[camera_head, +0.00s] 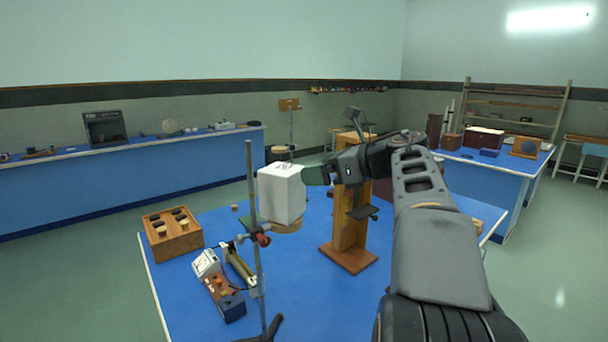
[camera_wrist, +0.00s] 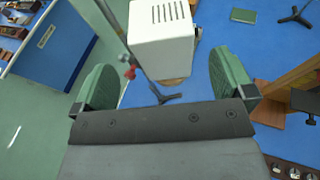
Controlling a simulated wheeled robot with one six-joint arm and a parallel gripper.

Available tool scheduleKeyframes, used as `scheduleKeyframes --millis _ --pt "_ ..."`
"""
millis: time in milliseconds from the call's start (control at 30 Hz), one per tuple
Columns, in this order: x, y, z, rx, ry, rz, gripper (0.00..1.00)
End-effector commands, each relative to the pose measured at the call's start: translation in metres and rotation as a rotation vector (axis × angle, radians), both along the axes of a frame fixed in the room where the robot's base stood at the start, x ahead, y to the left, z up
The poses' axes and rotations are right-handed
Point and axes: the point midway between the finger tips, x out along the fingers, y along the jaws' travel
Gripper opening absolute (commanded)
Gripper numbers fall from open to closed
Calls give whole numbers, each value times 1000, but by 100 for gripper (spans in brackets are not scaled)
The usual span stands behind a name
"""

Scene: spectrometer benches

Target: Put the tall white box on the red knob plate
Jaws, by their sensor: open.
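The tall white box (camera_head: 282,194) stands upright on a small round wooden plate (camera_head: 287,228), seemingly resting on it. The plate is beside a thin metal stand rod (camera_head: 254,200) with a red knob (camera_head: 263,239). In the wrist view, the white box (camera_wrist: 163,45) shows slots on its top, and the plate edge (camera_wrist: 177,82) peeks out below it. My gripper (camera_head: 318,175) is just right of the box in the head view. In the wrist view its green fingers (camera_wrist: 163,72) are spread wide, with the box ahead between them and clear gaps on both sides.
A wooden box with round pieces (camera_head: 172,240) and a meter device (camera_head: 220,288) are at left. The red knob and rod (camera_wrist: 128,72) are close to the box's left side in the wrist view.

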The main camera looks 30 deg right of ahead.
Motion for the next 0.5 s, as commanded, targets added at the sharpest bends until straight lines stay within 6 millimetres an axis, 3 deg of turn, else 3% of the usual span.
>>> scheduleKeyframes --millis 200,500 --pt "-16 -11 6 0 0 -1 100" --pt "-19 -12 7 0 0 0 100"
